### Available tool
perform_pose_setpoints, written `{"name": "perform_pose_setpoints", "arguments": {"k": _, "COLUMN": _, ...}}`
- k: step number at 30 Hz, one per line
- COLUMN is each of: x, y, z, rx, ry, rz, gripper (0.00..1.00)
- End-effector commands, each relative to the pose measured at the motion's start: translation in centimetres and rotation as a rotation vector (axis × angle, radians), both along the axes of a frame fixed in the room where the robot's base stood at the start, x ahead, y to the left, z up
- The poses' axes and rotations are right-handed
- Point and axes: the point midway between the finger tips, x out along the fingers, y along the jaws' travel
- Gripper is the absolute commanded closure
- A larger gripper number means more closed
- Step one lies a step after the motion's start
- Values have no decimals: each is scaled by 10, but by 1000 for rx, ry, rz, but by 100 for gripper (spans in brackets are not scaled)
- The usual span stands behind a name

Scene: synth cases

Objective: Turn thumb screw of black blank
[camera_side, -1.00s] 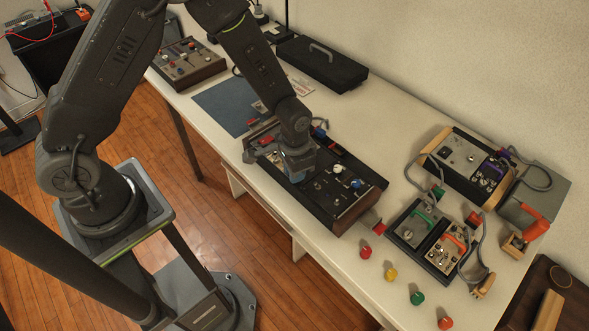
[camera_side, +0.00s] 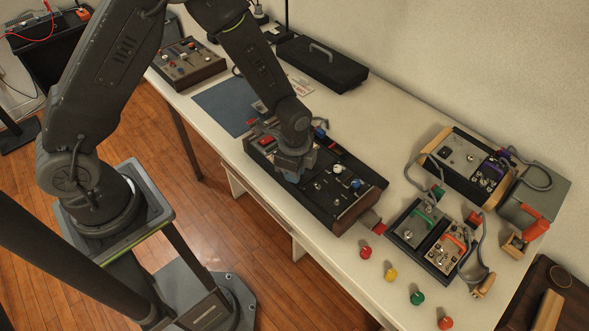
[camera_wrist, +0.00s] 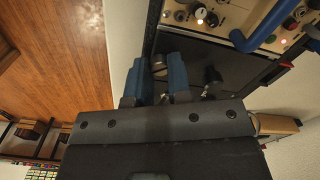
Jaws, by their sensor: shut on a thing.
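The black blank (camera_wrist: 205,58) is a plain dark panel set in the case, seen in the wrist view just beyond my fingers. A small thumb screw (camera_wrist: 159,62) shows between the blue fingertips, near the panel's left edge. My gripper (camera_wrist: 158,82) is shut on this thumb screw, with a finger on each side. A second thumb screw (camera_wrist: 212,76) sits to the right, beside the right finger. In the side view my gripper (camera_side: 291,177) points down on the case (camera_side: 348,205), and it hides the blank and the held screw.
A blue handle (camera_wrist: 262,30) arches over the lighter panel next to the blank. A case with green and orange handles (camera_side: 433,237) stands to the right. Several coloured knobs, including a yellow one (camera_side: 390,275), lie along the table's front edge.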

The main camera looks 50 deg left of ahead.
Motion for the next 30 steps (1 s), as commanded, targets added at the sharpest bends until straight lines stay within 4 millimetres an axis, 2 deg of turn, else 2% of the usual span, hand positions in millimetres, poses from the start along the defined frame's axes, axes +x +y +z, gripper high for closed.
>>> {"name": "perform_pose_setpoints", "arguments": {"k": 9, "x": 0, "y": 0, "z": 0, "rx": 0, "ry": 0, "rz": -132, "gripper": 100}}
{"name": "perform_pose_setpoints", "arguments": {"k": 26, "x": 0, "y": 0, "z": 0, "rx": 0, "ry": 0, "rz": -161, "gripper": 100}}
{"name": "perform_pose_setpoints", "arguments": {"k": 27, "x": 0, "y": 0, "z": 0, "rx": 0, "ry": 0, "rz": -161, "gripper": 80}}
{"name": "perform_pose_setpoints", "arguments": {"k": 30, "x": 0, "y": 0, "z": 0, "rx": 0, "ry": 0, "rz": -160, "gripper": 70}}
